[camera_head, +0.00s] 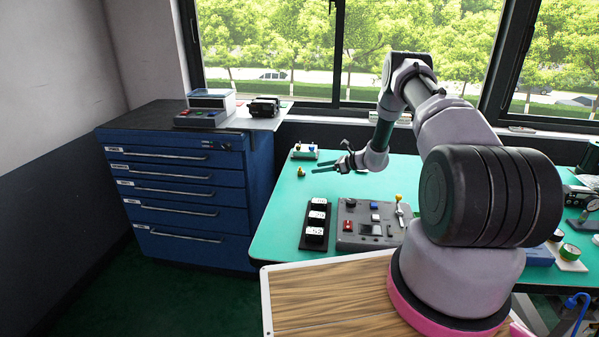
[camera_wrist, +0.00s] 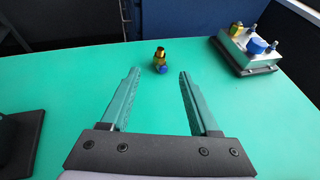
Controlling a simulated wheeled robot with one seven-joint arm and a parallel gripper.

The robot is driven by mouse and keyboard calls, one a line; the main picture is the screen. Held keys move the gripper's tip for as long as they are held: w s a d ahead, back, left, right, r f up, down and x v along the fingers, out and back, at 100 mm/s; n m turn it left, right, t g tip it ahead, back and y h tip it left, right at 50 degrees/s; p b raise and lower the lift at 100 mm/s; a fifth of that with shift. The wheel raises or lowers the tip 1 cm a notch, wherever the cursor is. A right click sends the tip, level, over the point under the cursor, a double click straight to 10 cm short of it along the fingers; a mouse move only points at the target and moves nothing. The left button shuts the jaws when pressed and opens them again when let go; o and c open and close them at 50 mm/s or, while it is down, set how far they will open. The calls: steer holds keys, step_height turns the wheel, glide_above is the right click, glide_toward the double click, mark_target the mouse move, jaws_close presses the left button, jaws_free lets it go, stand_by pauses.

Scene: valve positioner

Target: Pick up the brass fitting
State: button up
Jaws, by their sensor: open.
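In the head view the small brass fitting (camera_head: 301,172) is near the table's left edge. My gripper (camera_wrist: 156,72) is open and empty in the wrist view. Its two fingers point toward the fitting, which lies just beyond the fingertips, between their lines. In the head view my gripper (camera_head: 327,161) reaches in from the right, to the right of the fitting. Nothing hides the fitting.
A small block with a blue knob and brass parts (camera_wrist: 247,48) stands right of the fitting; it is behind it in the head view (camera_head: 305,151). A black rack with white labelled blocks (camera_head: 316,226) and a grey control box (camera_head: 368,237) stand nearer. A blue drawer cabinet (camera_head: 190,200) is left.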

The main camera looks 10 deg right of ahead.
mark_target(300, 171)
steer(key=x, duration=1)
steer(key=shift+f, duration=0.1)
steer(key=shift+a, duration=0.1)
jaws_close()
